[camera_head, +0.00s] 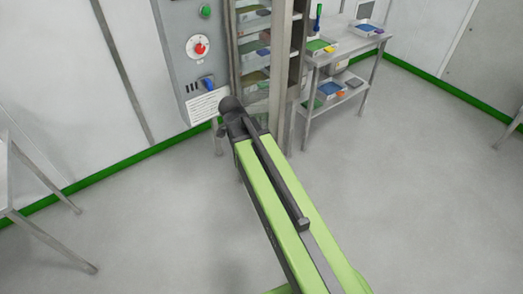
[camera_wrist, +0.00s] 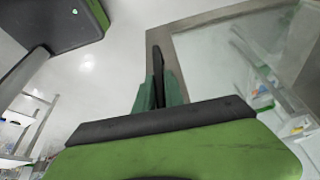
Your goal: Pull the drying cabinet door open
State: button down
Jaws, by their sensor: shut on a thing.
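The drying cabinet (camera_head: 256,45) stands at the top middle of the head view, with metal framing and shelves of trays visible inside. In the wrist view, its glass door (camera_wrist: 225,65) has a metal frame and fills the right side. A dark upright handle (camera_wrist: 157,62) is at the frame's left edge. My gripper (camera_wrist: 158,92) is shut on this handle, one greenish finger on each side. In the head view my arm reaches up to the cabinet and hides the fingers and handle. I cannot tell how far the door stands open.
A grey control panel (camera_head: 190,50) with a red knob is left of the cabinet. A metal cart (camera_head: 345,48) with trays stands to the right. A metal table (camera_head: 30,190) is at the far left. The grey floor (camera_head: 420,200) at right is clear.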

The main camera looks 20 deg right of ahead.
jog(key=shift+w, duration=0.15)
jog(key=c, duration=1.5)
grip_release()
jog(key=shift+d, duration=0.1)
jog(key=shift+o, duration=0.3)
jog(key=p+v, duration=1.6)
jog(key=v, duration=0.1)
jog(key=shift+a+r, duration=0.15)
jog(key=shift+a, duration=0.05)
